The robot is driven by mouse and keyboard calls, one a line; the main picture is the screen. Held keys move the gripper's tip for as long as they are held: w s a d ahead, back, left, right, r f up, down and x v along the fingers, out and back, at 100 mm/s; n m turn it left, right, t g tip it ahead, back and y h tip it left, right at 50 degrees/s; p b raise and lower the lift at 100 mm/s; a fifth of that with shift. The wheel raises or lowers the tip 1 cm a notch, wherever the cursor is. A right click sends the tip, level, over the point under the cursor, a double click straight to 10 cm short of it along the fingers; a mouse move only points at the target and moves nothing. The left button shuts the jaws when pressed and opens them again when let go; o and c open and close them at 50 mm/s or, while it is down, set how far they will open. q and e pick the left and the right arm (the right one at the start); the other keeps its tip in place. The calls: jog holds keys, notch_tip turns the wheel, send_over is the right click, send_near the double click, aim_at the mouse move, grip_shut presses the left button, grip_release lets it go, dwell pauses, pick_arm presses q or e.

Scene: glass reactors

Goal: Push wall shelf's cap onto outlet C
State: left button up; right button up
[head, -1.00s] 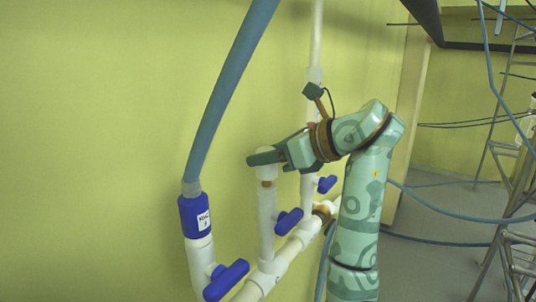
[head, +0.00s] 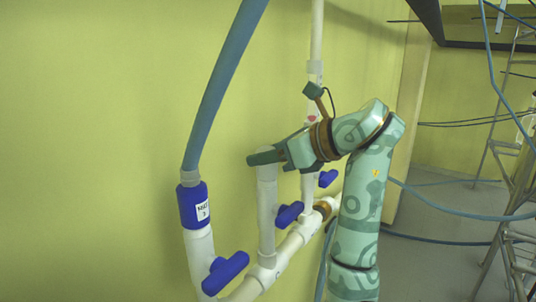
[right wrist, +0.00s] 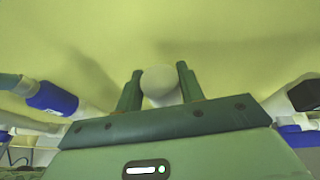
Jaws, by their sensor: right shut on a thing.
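The white cap (head: 266,172) is between the fingers of my right gripper (head: 264,157), at the top of an upright white outlet pipe (head: 266,205). It looks upright and in line with the pipe, with no gap visible below it. I cannot read the outlet's letter. In the right wrist view the cap's round white top (right wrist: 160,84) shows between the two green fingers. My right gripper is shut on the cap. My left gripper is not in view.
A blue-sleeved hose (head: 194,206) joins the pipe at left. Blue valve handles (head: 289,214) stick out along the white manifold (head: 285,258). Another white pipe (head: 316,40) rises behind my gripper. The yellow wall is close behind. Hoses and a ladder (head: 490,150) stand at right.

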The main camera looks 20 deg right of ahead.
jog(key=shift+f, duration=0.15)
jog(key=o, duration=1.1)
jog(key=shift+s+d, duration=0.25)
jog(key=p+v, duration=1.3)
jog(key=v, duration=0.2)
jog(key=shift+s+d+r, duration=0.2)
jog(key=shift+s+r, duration=0.05)
jog(key=shift+r, duration=0.05)
